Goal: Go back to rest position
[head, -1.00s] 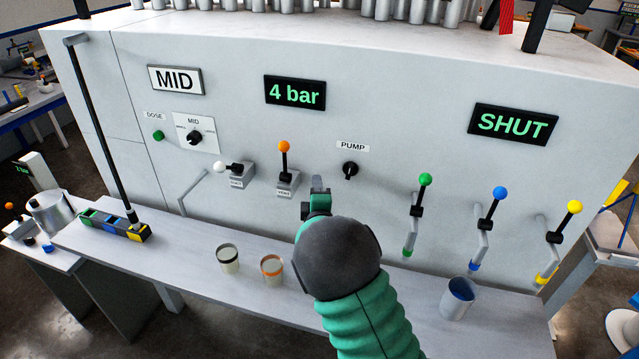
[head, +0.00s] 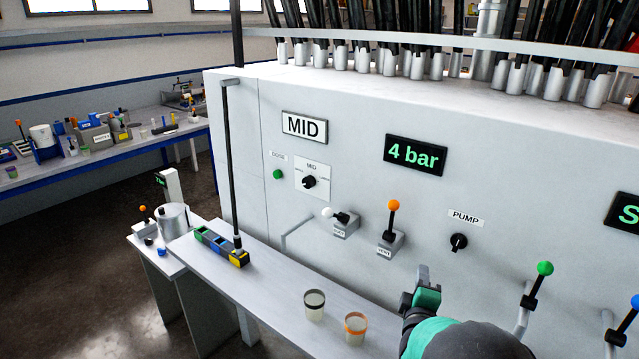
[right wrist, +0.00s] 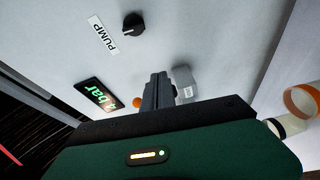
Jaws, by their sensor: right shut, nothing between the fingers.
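My right gripper (head: 422,279) is at the lower right of the head view, in front of the machine panel, below the PUMP knob (head: 458,241) and to the right of the orange-balled lever (head: 393,206). Its fingers are shut and hold nothing. In the right wrist view the closed fingers (right wrist: 158,92) point at the panel, close in the picture to the orange ball (right wrist: 137,102); the PUMP knob (right wrist: 133,23) is above. I cannot tell that they touch anything. My left gripper is not in view.
On the bench are a dark-rimmed cup (head: 314,305), an orange-rimmed cup (head: 355,328) and a block with coloured sections (head: 214,243). A white-balled lever (head: 328,212) and a green-balled lever (head: 545,268) stick out from the panel.

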